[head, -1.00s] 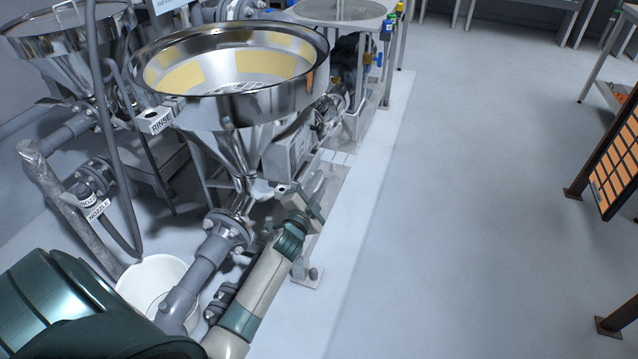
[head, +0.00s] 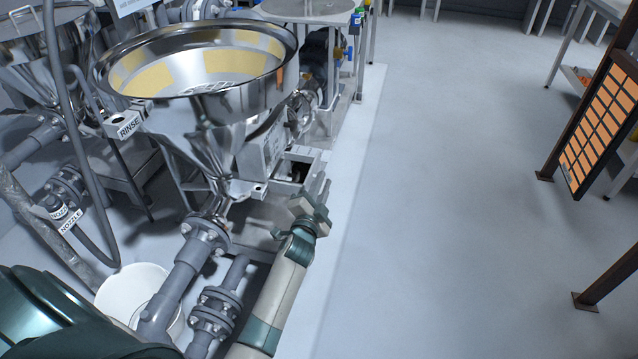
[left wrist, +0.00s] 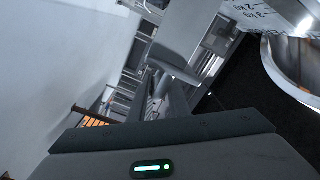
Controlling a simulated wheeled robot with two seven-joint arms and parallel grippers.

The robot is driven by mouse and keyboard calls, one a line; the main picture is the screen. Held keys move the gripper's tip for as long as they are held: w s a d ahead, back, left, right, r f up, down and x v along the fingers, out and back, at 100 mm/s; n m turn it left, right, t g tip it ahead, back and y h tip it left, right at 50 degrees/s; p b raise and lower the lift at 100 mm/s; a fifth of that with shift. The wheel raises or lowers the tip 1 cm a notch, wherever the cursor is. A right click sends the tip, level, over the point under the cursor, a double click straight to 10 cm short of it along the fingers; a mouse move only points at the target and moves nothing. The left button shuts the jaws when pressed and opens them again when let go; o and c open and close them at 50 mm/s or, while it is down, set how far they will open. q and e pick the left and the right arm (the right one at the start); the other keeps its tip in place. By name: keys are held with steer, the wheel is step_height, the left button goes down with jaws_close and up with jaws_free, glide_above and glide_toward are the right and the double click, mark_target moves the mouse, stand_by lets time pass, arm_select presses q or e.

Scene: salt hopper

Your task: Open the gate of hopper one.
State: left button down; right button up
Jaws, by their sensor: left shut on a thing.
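A shiny steel hopper (head: 205,75) with yellow patches inside its rim stands left of centre. I cannot read a number on it. Its cone narrows to an outlet with a small flat gate fitting (head: 243,189). My left gripper (head: 318,200) is to the right of the outlet, at the front edge of the hopper stand. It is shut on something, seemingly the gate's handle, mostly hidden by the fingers. In the left wrist view, a curved steel rim and a panel with kg marks (left wrist: 268,14) show at the right. My right gripper is not in view.
A second hopper (head: 40,35) stands behind at left. Grey flanged pipes (head: 185,285), a white bucket (head: 130,292) and a hose tagged NOZZLE (head: 70,222) lie below. A RINSE label (head: 130,126) hangs by the rim. The floor (head: 450,200) at right is clear.

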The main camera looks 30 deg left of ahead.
arm_select(q)
steer(key=c, duration=1.8)
jaws_free()
steer(key=shift+s+f, duration=0.15)
steer(key=shift+f, duration=0.45)
steer(key=shift+c, duration=0.2)
steer(key=shift+r, duration=0.15)
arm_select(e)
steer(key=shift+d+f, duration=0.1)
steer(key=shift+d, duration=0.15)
arm_select(q)
steer(key=shift+s+r, duration=0.1)
